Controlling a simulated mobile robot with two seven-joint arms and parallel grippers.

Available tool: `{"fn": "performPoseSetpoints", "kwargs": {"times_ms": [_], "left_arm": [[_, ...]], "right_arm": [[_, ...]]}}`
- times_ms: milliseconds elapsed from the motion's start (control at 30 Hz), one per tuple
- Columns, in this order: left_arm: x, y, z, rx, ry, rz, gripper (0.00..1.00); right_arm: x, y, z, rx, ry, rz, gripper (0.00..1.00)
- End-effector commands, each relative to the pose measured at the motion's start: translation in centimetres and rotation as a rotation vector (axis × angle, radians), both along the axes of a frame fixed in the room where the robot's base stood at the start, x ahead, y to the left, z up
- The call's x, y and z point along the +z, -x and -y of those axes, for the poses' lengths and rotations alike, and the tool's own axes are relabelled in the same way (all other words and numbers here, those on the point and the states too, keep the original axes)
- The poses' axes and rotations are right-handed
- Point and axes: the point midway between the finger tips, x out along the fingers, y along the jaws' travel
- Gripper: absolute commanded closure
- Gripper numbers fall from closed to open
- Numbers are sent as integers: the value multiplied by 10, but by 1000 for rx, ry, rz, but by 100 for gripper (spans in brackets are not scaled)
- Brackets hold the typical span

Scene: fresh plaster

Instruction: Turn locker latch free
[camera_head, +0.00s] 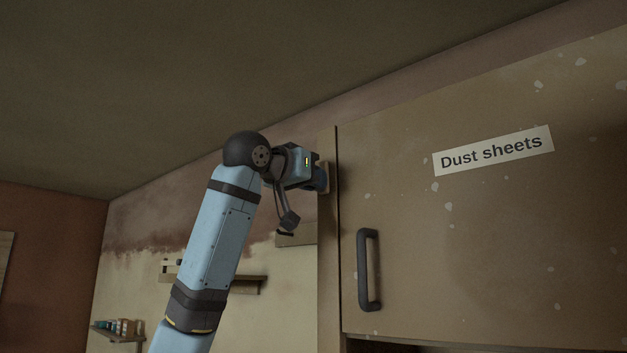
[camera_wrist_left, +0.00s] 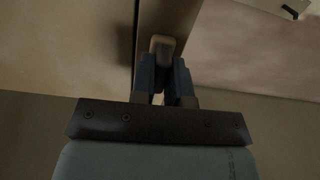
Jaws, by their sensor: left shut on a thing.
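The locker (camera_head: 480,240) fills the right of the head view. Its tan door carries a "Dust sheets" label (camera_head: 493,150) and a dark upright handle (camera_head: 368,270). The door looks closed, with a dark seam along its left edge. The latch (camera_head: 326,178) is a small pale block by that seam, partly hidden by my gripper. In the left wrist view the latch (camera_wrist_left: 163,44) shows as a rounded light block at the fingertips. My left gripper (camera_head: 319,179) is shut on it; its blue fingers (camera_wrist_left: 164,66) lie on either side. My right gripper is not in view.
Behind my left arm are a wall shelf (camera_head: 250,281) and a lower shelf (camera_head: 118,334) with several small items. Under the door is a dark opening (camera_head: 400,347). The space left of my arm looks free.

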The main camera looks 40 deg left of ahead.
Motion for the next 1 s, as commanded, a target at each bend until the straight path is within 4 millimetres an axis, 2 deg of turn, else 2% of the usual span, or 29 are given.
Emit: {"fn": "performPoseSetpoints", "kwargs": {"times_ms": [167,200,300,667,767,1000], "left_arm": [[1,0,0,0,2,2,100],[1,0,0,0,2,2,81],[1,0,0,0,2,1,60],[0,6,-1,0,0,2,60],[-1,19,-1,-1,0,4,60],[-2,74,-6,0,-1,5,60]], "right_arm": [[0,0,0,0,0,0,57],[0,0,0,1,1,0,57],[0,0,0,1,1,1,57],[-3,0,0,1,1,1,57],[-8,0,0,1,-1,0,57],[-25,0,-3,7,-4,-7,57]]}}
